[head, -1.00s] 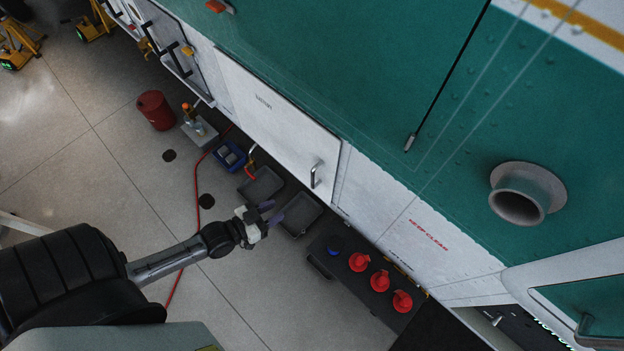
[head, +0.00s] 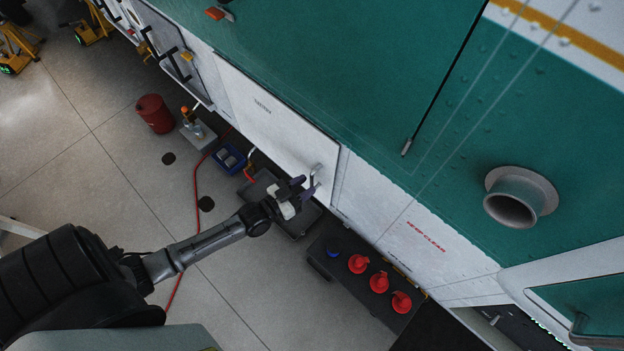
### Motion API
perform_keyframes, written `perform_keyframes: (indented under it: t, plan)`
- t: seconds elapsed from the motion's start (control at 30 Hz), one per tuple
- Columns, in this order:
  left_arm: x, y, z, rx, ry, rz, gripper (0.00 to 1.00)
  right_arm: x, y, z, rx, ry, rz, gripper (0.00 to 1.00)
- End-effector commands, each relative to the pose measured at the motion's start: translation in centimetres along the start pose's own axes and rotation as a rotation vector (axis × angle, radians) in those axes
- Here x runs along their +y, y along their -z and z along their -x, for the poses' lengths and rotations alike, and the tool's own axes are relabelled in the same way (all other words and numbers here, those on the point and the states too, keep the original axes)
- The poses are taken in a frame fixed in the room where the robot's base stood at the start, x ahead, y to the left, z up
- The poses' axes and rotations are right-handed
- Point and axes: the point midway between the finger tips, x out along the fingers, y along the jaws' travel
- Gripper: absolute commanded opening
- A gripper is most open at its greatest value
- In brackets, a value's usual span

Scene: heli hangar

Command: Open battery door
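The battery door (head: 262,120) is a white panel low on the side of the green and white helicopter. It has a small dark label near its upper part and lies flush with the panels around it. Its metal handle (head: 314,178) stands near the door's right end. My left gripper (head: 306,188) has its fingers at the handle, seemingly one on each side. The fingers look apart, and I cannot tell whether they touch the handle. My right gripper is out of the picture.
Dark trays (head: 258,189) lie on the floor below the door. A dark bench with red caps (head: 379,282) stands to the right. A blue box (head: 229,158), a red canister (head: 155,113) and a red hose (head: 196,205) are at left. Open floor lies at far left.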

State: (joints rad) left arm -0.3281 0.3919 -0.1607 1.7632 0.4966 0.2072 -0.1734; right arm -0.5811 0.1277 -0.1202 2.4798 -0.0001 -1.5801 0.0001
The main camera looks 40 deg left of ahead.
Motion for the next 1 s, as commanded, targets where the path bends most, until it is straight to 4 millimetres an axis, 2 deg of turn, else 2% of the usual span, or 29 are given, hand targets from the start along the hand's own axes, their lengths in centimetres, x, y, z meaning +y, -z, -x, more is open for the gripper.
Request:
perform_keyframes:
  t: [0.1,0.23,0.67,1.0]
  plan:
    - [0.0,0.0,-1.4,0.0,0.0,0.0,0.36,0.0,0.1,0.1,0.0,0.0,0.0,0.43]
    - [0.0,0.0,-2.3,0.0,-0.001,-0.001,0.36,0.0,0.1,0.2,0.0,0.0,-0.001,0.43]
    - [0.0,0.0,-2.9,-0.001,-0.001,0.0,0.36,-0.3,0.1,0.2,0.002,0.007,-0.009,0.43]
    - [0.0,0.0,-2.8,-0.001,-0.001,0.0,0.05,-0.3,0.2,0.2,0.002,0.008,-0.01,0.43]
